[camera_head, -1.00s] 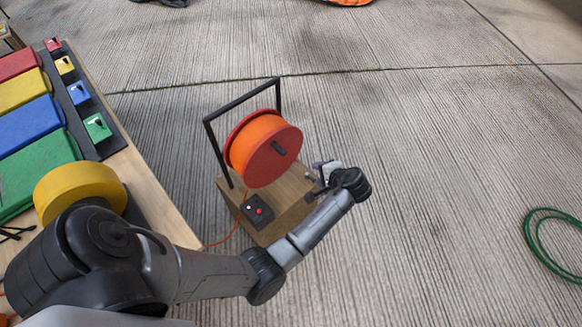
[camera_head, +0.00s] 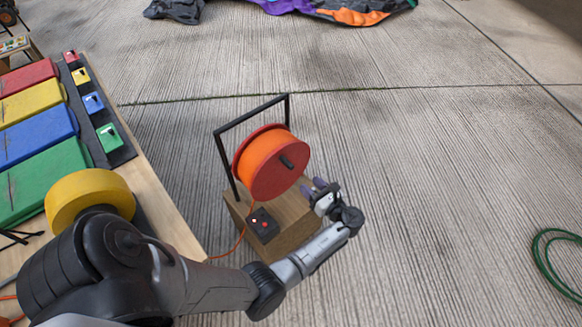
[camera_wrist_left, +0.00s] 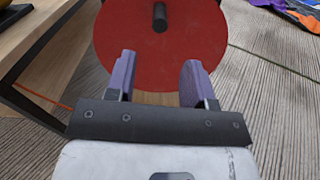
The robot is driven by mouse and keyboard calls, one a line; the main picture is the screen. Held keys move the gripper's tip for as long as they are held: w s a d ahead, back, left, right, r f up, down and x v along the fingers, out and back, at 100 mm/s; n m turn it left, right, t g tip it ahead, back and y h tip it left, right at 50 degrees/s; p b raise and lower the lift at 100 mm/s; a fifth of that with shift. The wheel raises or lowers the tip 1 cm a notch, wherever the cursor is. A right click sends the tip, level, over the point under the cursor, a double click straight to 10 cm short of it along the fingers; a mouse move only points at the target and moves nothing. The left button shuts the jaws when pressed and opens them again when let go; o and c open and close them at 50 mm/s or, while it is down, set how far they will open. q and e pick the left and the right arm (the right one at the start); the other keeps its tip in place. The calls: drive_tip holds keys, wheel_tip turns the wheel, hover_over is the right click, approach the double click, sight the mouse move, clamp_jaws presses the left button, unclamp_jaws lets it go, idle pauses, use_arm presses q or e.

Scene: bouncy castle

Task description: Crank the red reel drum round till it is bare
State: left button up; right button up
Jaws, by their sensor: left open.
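The red reel drum (camera_head: 272,163) is wound with orange cord and hangs in a black frame (camera_head: 222,160) on a wooden block (camera_head: 283,212). A dark crank peg (camera_head: 287,161) sticks out of its red side disc. In the left wrist view the disc (camera_wrist_left: 160,50) fills the top, with the peg (camera_wrist_left: 160,17) above the gap between the fingers. My left gripper (camera_head: 314,187) is just right of and below the drum, open and empty. Its purple fingers (camera_wrist_left: 158,78) point toward the disc, below the peg and apart from it. My right gripper does not show.
A small box with lit buttons (camera_head: 263,224) sits on the block, and an orange cord (camera_head: 230,249) runs from there leftward. A table with coloured pads (camera_head: 38,132) and a yellow roll (camera_head: 88,194) stands left. A green hose coil (camera_head: 556,262) lies right on open concrete floor.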

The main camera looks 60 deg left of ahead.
sight(291, 167)
use_arm(q)
drive_tip(key=a, duration=0.3)
drive_tip(key=s+a+b, duration=0.1)
drive_tip(key=a, duration=0.4)
drive_tip(key=shift+s+a, duration=0.25)
drive_tip(key=shift+a, duration=0.05)
drive_tip(key=shift+s+a+b, duration=0.15)
drive_tip(key=shift+a+b, duration=0.2)
drive_tip(key=shift+a, duration=0.55)
drive_tip(key=shift+c, duration=0.5)
drive_tip(key=c, duration=0.3)
clamp_jaws()
